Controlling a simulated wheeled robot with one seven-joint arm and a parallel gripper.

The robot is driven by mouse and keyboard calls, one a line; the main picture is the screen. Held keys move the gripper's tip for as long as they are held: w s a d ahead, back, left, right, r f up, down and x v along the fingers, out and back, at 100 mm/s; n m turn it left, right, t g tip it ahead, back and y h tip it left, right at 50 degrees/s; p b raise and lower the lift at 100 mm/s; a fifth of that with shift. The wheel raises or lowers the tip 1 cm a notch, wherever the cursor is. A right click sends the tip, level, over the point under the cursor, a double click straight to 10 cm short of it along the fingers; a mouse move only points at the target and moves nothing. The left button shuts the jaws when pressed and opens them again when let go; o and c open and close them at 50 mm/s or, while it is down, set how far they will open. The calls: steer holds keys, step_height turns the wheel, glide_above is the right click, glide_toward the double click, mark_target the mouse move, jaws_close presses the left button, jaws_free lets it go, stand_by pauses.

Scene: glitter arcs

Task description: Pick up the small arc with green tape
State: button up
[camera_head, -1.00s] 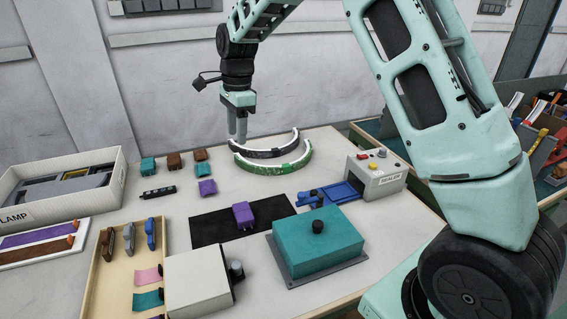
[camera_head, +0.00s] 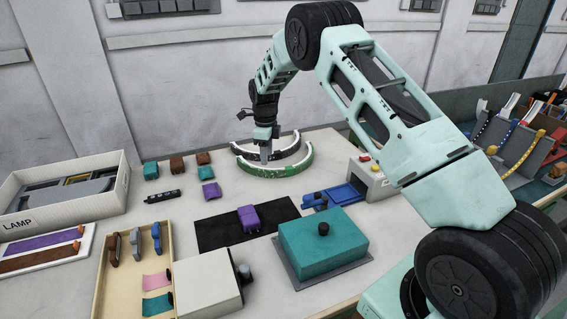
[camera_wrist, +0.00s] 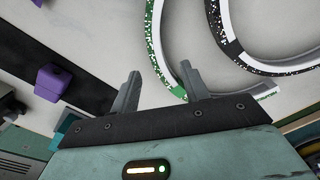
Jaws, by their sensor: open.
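The arc with green speckled tape (camera_head: 290,171) lies on the table at the back; it also shows in the wrist view (camera_wrist: 153,45). A similar arc with black speckled tape (camera_head: 287,154) lies close behind it, and in the wrist view it is to the right (camera_wrist: 228,45). My gripper (camera_head: 265,158) points down over the arcs, open and empty. In the wrist view, the green-taped band runs down between my fingertips (camera_wrist: 160,70), close to the right finger, which covers part of it. I cannot tell the height of the fingertips above it.
A purple block (camera_head: 249,218) sits on a black mat (camera_head: 215,232) in front. A teal box (camera_head: 322,250) and small colored blocks stand nearby. The table left of the arcs is partly clear.

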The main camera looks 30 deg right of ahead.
mark_target(267, 169)
steer(key=shift+s+a+f+p, duration=0.1)
steer(key=shift+f+p, duration=0.35)
steer(key=shift+f, duration=1.15)
steer(key=shift+s+f+p, duration=0.1)
steer(key=shift+f+p, duration=0.3)
steer(key=shift+f, duration=1.15)
jaws_close()
